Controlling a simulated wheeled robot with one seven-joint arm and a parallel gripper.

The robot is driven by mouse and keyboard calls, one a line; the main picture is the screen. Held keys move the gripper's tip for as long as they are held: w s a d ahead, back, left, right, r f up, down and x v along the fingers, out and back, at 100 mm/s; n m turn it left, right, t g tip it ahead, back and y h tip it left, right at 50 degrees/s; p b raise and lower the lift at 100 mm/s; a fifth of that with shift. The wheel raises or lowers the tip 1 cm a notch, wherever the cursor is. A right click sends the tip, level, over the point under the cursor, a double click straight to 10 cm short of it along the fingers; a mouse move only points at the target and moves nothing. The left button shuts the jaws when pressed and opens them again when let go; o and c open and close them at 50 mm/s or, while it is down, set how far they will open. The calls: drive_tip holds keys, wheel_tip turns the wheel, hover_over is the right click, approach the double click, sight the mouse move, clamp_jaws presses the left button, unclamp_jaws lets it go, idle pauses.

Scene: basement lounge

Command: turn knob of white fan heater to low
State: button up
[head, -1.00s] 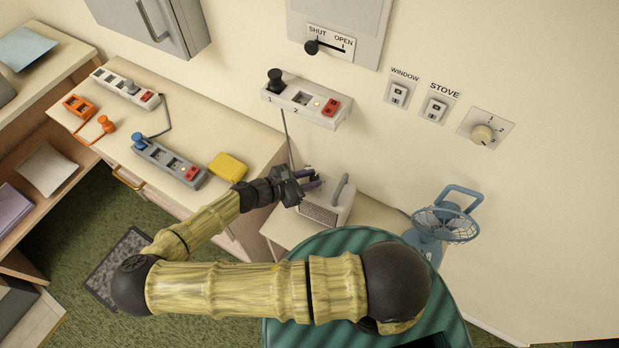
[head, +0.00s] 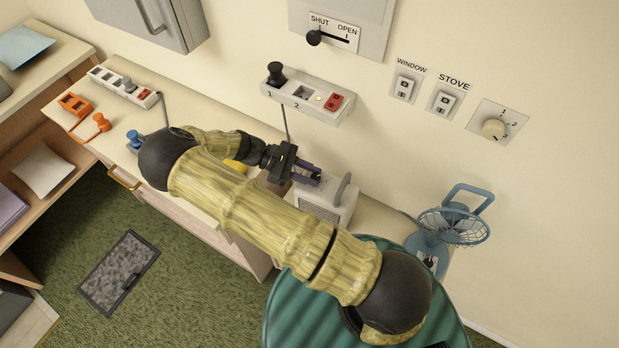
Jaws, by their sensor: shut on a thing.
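The white fan heater (head: 325,201) is a box with a front grille and a grey carry handle. I cannot read the knob's setting from this view.
A blue desk fan (head: 450,222) stands to the right of the heater. A wall power strip (head: 312,105) with a cord hangs above.

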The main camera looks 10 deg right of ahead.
drive_tip(key=shift+w+d+m+g+y+b, duration=0.1)
drive_tip(key=shift+m+g+y+b, duration=0.3)
drive_tip(key=shift+m+g, duration=0.45)
drive_tip(key=shift+w+d+m+g+y+b, duration=0.1)
drive_tip(key=shift+m+g+y+b, duration=0.15)
drive_tip(key=shift+m+g+y, duration=0.4)
drive_tip(key=o, duration=1)
drive_tip(key=shift+a, duration=0.15)
